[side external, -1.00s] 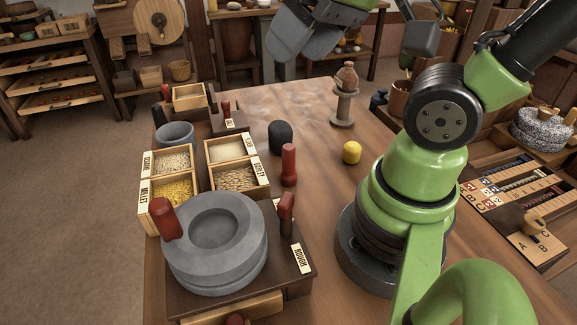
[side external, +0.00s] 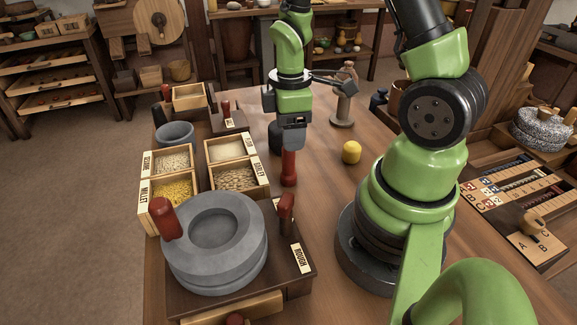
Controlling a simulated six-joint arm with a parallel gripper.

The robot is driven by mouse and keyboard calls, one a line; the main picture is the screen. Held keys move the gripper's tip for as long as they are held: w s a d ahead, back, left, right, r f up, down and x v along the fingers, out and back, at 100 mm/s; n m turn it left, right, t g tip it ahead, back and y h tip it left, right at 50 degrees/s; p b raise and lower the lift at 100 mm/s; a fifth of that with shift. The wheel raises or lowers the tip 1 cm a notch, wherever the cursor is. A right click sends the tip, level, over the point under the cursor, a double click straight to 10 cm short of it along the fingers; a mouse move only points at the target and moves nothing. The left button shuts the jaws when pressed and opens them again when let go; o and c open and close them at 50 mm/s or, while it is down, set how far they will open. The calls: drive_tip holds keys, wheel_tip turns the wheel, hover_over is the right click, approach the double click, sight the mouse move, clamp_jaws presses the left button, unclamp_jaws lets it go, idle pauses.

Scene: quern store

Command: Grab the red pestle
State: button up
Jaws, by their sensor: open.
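The red pestle (side external: 289,168) stands upright on the wooden table, to the right of the grain boxes. My gripper (side external: 292,146) points down directly over it, and its lower end overlaps the top of the pestle in the side external view. My gripper is open; its individual fingers are hard to make out. I cannot tell whether the pestle's top is between the fingers or just below or behind them.
A dark rounded object (side external: 275,136) stands just behind the pestle, partly hidden by my gripper. A yellow piece (side external: 351,152) sits to the right. A grey quern (side external: 214,240) with red handles is in front, and grain boxes (side external: 236,163) stand left. A small pedestal (side external: 342,108) is behind.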

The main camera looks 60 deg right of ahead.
sight(289, 156)
drive_tip(key=shift+w+f, duration=0.1)
drive_tip(key=shift+f, duration=3.15)
drive_tip(key=c, duration=1)
